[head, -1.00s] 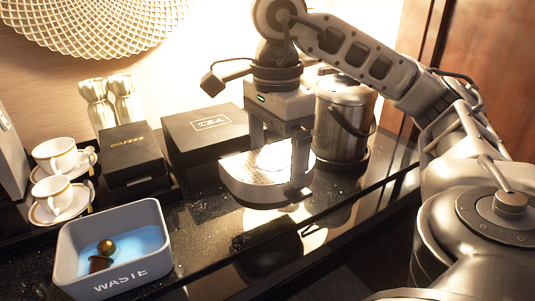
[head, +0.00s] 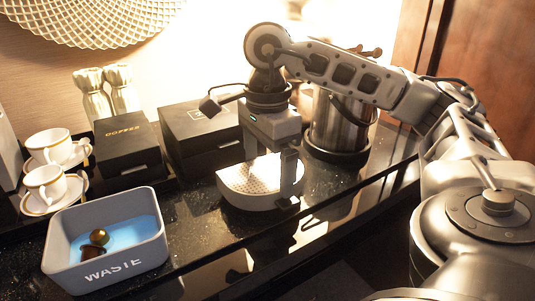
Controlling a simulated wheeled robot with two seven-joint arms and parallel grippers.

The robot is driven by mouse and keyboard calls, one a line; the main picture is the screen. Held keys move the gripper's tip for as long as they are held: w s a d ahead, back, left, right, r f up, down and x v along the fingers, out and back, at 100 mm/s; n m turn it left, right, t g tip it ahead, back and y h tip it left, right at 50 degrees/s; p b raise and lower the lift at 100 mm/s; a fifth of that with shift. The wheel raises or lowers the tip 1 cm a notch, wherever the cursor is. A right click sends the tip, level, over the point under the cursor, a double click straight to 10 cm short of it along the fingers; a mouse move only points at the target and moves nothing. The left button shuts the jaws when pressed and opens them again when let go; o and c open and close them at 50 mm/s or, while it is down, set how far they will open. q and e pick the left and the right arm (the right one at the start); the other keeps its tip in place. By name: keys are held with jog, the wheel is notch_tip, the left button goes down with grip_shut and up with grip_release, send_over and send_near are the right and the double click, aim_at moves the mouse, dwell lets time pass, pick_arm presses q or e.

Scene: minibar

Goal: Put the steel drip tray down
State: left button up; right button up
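The steel drip tray (head: 234,189) is a rounded grey tray with a bright perforated top. It sits level at the counter surface, in front of the black boxes; whether its underside fully touches the counter is hard to tell. My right gripper (head: 272,180) points down over the tray's right part, one finger at the far side and one at the near right edge. The finger spacing matches when it carried the tray, so it appears still shut on it. The far fingertip is hidden. My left gripper is not in view.
A grey waste bin (head: 112,270) stands at the front left. Behind are two cups (head: 45,184) on saucers, a black coffee box (head: 128,148), a tea box (head: 190,150) partly behind my arm, and a steel ice bucket (head: 330,125). The counter (head: 200,225) is clear before the tray.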

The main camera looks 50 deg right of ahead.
aim_at(268, 173)
jog(key=shift+o, duration=0.4)
jog(key=shift+r+p, duration=0.25)
jog(key=shift+p, duration=0.1)
jog(key=shift+r, duration=0.35)
pick_arm(q)
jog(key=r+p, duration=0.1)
jog(key=p, duration=0.1)
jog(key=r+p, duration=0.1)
jog(key=p, duration=0.2)
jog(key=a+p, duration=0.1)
jog(key=p, duration=0.1)
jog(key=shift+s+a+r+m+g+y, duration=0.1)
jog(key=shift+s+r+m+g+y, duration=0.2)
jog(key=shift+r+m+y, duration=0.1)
pick_arm(e)
notch_tip(268, 173, up, 11)
